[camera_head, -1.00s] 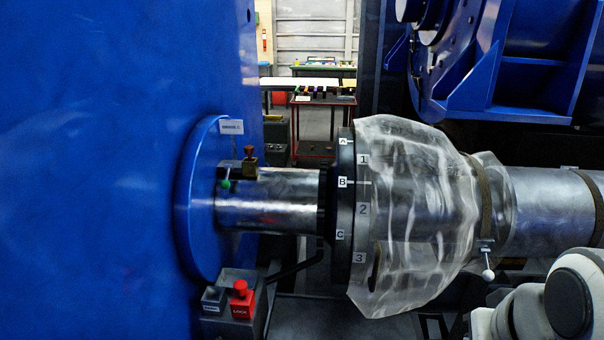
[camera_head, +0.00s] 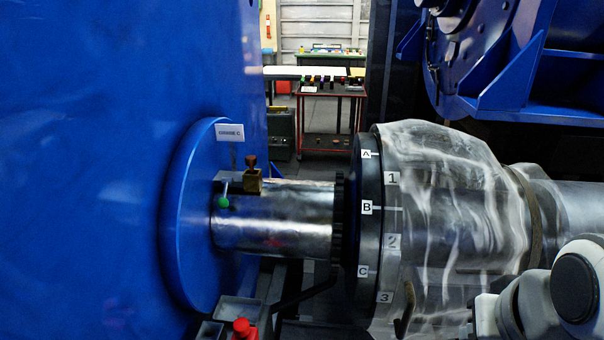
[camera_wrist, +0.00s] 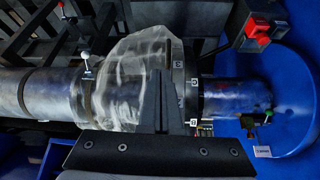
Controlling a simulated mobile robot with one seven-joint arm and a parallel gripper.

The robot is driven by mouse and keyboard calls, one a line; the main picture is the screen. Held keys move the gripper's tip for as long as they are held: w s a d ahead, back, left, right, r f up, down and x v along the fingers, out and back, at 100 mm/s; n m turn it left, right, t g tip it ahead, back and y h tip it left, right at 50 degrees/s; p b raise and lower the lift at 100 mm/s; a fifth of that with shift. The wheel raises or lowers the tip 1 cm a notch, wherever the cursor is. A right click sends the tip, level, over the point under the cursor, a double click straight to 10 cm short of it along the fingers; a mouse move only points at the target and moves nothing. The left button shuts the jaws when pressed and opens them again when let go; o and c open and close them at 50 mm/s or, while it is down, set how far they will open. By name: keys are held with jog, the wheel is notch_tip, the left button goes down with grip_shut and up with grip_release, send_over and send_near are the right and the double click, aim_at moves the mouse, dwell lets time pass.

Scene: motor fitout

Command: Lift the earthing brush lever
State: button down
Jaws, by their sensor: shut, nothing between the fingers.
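The earthing brush lever (camera_head: 225,188) is a short thin lever with a green knob, hanging knob-down beside a brass block (camera_head: 253,183) on the bare shaft (camera_head: 285,215). In the wrist view the green knob (camera_wrist: 268,116) is small, at the right by the blue disc. My gripper (camera_wrist: 163,78) shows in the wrist view as dark fingers, shut and empty. It is in front of the plastic-wrapped coupling and apart from the lever. The head view shows only part of my arm at the lower right, with the gripper out of frame.
The plastic-wrapped coupling (camera_head: 450,190), with lettered and numbered tags, lies between my arm and the lever. A blue wall and round flange (camera_head: 185,240) stand at left. A red button (camera_head: 241,327) sits below the shaft. A white-knobbed lever (camera_wrist: 84,54) is on the other shaft section.

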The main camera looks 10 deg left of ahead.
dwell(0.4)
jog(key=w+a+r+m+y+b, duration=0.15)
jog(key=w+a+y, duration=0.25)
jog(key=w+a, duration=0.65)
jog(key=m+y+b, duration=0.2)
jog(key=m+y, duration=0.5)
jog(key=m, duration=0.4)
send_near(225, 193)
notch_tip(225, 193, down, 3)
jog(key=d, duration=0.3)
jog(key=shift+s+r, duration=0.2)
jog(key=shift+s, duration=0.15)
jog(key=p+x, duration=0.2)
jog(key=x, duration=0.8)
jog(key=shift+s+f, duration=0.1)
jog(key=shift+s+r+p, duration=0.15)
jog(key=shift+r+p, duration=0.05)
jog(key=shift+p, duration=0.3)
